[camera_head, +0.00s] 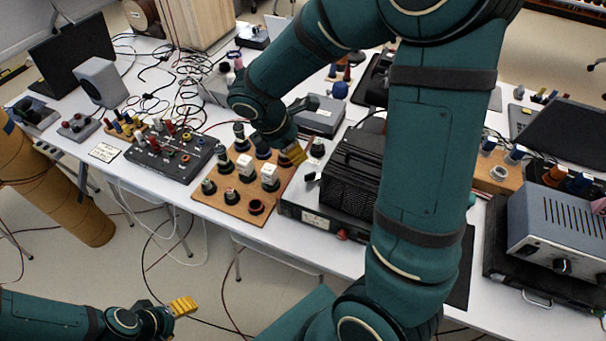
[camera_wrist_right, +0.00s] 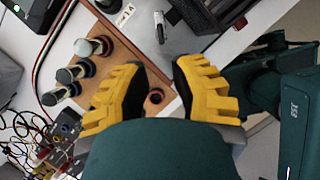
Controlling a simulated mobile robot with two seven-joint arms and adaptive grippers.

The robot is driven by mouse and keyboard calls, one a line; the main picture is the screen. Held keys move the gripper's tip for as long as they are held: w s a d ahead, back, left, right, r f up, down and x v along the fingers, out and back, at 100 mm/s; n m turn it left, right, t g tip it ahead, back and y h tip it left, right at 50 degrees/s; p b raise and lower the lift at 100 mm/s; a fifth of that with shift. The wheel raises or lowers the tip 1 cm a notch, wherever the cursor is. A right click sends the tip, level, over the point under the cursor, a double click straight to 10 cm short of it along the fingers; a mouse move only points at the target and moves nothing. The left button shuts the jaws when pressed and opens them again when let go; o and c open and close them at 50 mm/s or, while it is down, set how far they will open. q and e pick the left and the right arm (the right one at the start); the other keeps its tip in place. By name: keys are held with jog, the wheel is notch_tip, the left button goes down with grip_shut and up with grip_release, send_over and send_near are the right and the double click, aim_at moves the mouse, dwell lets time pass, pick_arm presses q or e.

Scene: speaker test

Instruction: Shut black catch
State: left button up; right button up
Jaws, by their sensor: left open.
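A small black piece (camera_head: 312,178), which may be the black catch, sits at the left corner of a dark box (camera_head: 322,216) in the head view. In the right wrist view a small dark lever-like part (camera_wrist_right: 160,27) shows beyond the fingertips; I cannot tell whether it is raised. My right gripper (camera_head: 293,153) is over the back right part of a wooden board. In the wrist view its yellow fingers (camera_wrist_right: 158,66) are apart with nothing between them. My left gripper (camera_head: 183,306) is open and empty, low at the front left, away from the table.
The wooden board (camera_head: 228,206) bears several knobs and posts. A black panel (camera_head: 173,160) with coloured knobs lies left of it. A black ribbed block (camera_head: 350,180) stands on the dark box. A grey speaker (camera_head: 101,82) and loose cables lie at the back left.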

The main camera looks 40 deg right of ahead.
aim_at(311, 173)
jog(key=b+x, duration=0.3)
jog(key=x, duration=0.9)
jog(key=shift+s+f+b, duration=0.1)
jog(key=shift+f+b, duration=0.2)
jog(key=shift+f, duration=0.1)
grip_shut()
